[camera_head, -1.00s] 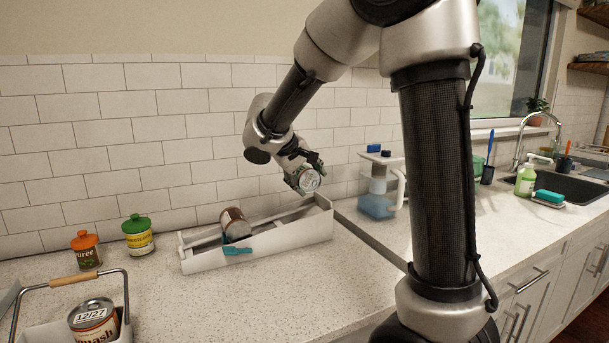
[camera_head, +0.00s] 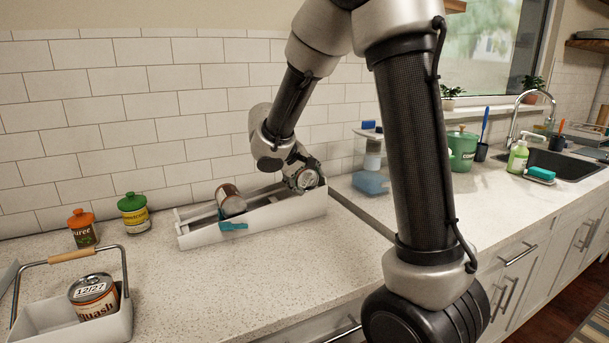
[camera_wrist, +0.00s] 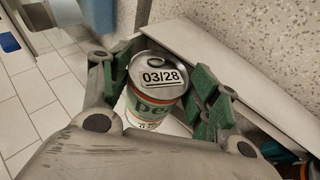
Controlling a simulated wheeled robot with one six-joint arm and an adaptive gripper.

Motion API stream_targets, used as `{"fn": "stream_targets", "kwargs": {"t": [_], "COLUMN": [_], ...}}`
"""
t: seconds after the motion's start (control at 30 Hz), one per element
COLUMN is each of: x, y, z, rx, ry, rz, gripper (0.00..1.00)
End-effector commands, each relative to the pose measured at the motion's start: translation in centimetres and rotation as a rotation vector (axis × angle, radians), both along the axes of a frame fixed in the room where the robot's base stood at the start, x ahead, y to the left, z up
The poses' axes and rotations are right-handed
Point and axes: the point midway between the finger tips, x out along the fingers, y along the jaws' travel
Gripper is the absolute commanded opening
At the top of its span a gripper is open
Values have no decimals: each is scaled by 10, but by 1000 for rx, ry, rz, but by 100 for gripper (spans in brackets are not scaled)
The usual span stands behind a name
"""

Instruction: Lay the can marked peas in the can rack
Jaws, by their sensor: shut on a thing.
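The can marked peas (camera_wrist: 157,78) shows in the wrist view with "03/28" on its lid and part of "pe" on its label. My gripper (camera_wrist: 160,92) is shut on it, with green pads on both sides. In the head view my gripper (camera_head: 301,172) holds the can (camera_head: 307,180), lid toward the camera, at the right end of the white can rack (camera_head: 265,223). I cannot tell whether the can touches the rack.
Orange-lidded (camera_head: 82,229) and green-lidded (camera_head: 134,214) jars stand left of the rack. A white caddy (camera_head: 60,325) with a squash can (camera_head: 95,296) is at front left. A blue-and-white dispenser (camera_head: 370,170) stands right of the rack. The counter in front is clear.

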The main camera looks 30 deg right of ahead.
Motion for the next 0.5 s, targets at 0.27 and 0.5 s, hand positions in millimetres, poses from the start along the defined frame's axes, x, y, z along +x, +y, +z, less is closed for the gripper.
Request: {"fn": "stream_targets", "kwargs": {"t": [0.27, 0.5], "x": [-5, -4], "y": [-1, -1], "z": [-12, -9], "rx": [6, 4], "ry": [21, 17], "rz": [-4, -4], "gripper": [66, 88]}}
